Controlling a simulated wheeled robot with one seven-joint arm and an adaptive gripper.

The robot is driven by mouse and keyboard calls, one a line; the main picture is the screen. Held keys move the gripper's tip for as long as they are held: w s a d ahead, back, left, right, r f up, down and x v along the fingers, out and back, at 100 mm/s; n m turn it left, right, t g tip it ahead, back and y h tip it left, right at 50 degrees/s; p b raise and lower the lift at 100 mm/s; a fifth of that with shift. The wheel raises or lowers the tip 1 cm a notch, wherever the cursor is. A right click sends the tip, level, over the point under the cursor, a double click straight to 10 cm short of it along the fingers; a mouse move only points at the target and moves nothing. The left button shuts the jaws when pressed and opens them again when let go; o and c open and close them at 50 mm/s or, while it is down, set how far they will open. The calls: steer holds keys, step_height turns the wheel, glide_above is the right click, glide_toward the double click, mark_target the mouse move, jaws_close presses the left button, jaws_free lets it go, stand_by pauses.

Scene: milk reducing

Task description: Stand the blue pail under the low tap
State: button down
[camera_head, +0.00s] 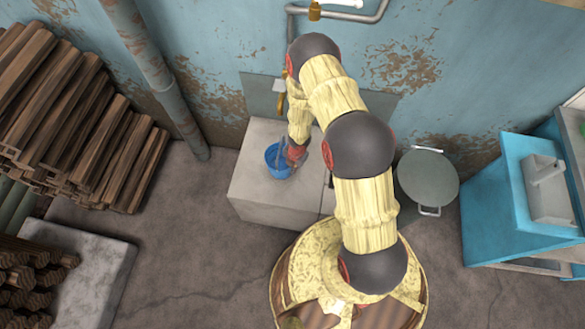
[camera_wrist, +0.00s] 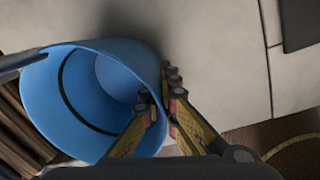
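My gripper (camera_head: 293,154) is at the pail's right side. In the wrist view the pail (camera_wrist: 62,92) shows its open mouth, and my gripper's fingers (camera_wrist: 161,98) straddle its wall, one inside and one outside, closed on it near the rim. The pail looks tilted in the wrist view. I cannot tell whether its base touches the block. My arm hides part of the wall and block.
The stone block (camera_head: 262,190) stands against the blue wall. A second brass tap (camera_head: 315,11) is higher up. A lidded grey can (camera_head: 427,178) stands right of the block, a blue sink cabinet (camera_head: 510,205) farther right. Stacked timber (camera_head: 75,115) and a pipe (camera_head: 160,75) are left.

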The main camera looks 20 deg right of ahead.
steer(key=c, duration=2)
jaws_free()
steer(key=shift+c, duration=0.2)
step_height(320, 180, up, 12)
steer(key=s+p, duration=0.1)
steer(key=p, duration=0.5)
steer(key=shift+d+p, duration=0.3)
steer(key=shift+p, duration=0.05)
